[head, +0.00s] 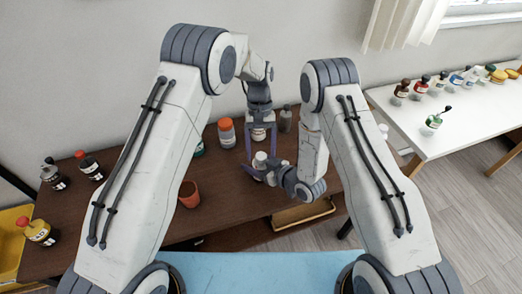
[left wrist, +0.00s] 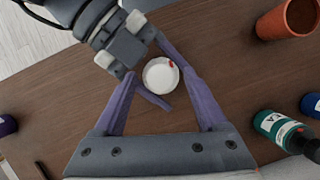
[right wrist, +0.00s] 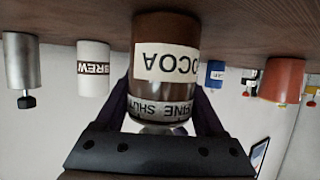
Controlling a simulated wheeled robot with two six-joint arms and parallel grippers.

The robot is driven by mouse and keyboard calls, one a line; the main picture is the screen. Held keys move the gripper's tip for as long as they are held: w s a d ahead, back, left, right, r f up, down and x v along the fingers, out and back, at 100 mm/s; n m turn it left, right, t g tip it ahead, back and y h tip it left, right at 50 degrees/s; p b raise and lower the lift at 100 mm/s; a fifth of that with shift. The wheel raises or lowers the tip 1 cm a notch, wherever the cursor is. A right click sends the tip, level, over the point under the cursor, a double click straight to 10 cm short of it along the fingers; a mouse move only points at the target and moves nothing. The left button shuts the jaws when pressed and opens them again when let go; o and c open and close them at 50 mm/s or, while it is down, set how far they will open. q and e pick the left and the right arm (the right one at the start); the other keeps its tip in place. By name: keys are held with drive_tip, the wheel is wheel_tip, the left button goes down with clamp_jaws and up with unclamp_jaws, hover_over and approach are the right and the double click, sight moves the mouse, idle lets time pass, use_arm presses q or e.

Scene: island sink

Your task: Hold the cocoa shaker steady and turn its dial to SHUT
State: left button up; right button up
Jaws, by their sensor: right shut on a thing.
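The cocoa shaker (right wrist: 165,62) stands upright on the brown table; the right wrist view shows it upside down. It has a white COCOA label and a pale lettered band on which SHUT can be read. Its round white top (left wrist: 160,76) has a red mark near the edge, seen from above in the left wrist view. My right gripper (right wrist: 163,112) is shut on the cocoa shaker from the side. My left gripper (head: 261,155) is open above it, pointing down, its fingers on either side of the white top with a gap. The shaker is partly hidden in the head view.
A terracotta cup (head: 189,193) stands left of the shaker. An orange-lidded jar (head: 226,133), a grey bottle (head: 285,119) and a white BREW container (right wrist: 93,68) stand nearby. Dark bottles (head: 88,166) stand at the far left. The table's front middle is clear.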

use_arm(q)
drive_tip(key=v, duration=1.2)
